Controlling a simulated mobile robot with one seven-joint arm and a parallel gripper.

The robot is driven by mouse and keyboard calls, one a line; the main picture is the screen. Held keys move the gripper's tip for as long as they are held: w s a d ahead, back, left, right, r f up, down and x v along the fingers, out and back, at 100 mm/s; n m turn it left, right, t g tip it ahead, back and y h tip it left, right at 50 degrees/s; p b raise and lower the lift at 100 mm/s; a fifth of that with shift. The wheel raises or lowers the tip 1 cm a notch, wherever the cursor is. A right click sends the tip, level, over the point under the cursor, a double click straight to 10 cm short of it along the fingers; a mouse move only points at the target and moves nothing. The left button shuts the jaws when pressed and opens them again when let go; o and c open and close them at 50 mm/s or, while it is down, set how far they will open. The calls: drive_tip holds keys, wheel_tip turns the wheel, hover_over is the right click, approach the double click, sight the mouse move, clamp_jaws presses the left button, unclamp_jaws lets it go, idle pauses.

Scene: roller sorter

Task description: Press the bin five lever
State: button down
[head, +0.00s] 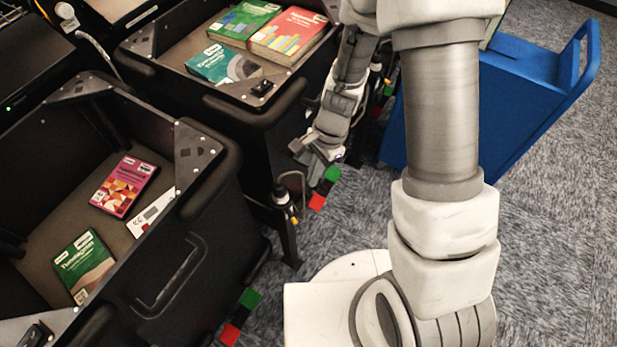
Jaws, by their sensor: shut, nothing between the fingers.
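My gripper (317,160) points down beside the right front corner of the upper bin (265,118). It is shut and empty. A green-and-red block (317,202) on a low fitting shows just below and right of the fingertips; I cannot tell whether they touch it. A similar green-and-red block (230,334) shows beside the lower bin (205,215). More coloured pieces are partly hidden behind my arm. No bin number is readable, so I cannot tell which lever belongs to bin five.
The upper bin holds several books, including a red one (290,30). The lower bin holds a purple book (124,186), a green book (84,264) and a white item. A black post (288,232) stands between the bins. A blue cart (520,90) stands right. Carpet is free at right.

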drive_tip(key=shift+p+v, duration=1.35)
drive_tip(key=shift+v, duration=0.85)
wheel_tip(320, 180, up, 17)
drive_tip(key=d+n+t, duration=0.3)
drive_tip(key=n, duration=0.3)
drive_tip(key=s+d+r+n+t+h, duration=0.2)
drive_tip(key=s+d+r+n+t, duration=0.2)
drive_tip(key=s+r, duration=0.6)
wheel_tip(320, 180, up, 3)
drive_tip(key=shift+s+d+r+n, duration=0.2)
drive_tip(key=shift+s+d+n, duration=0.1)
drive_tip(key=shift+d+n, duration=0.7)
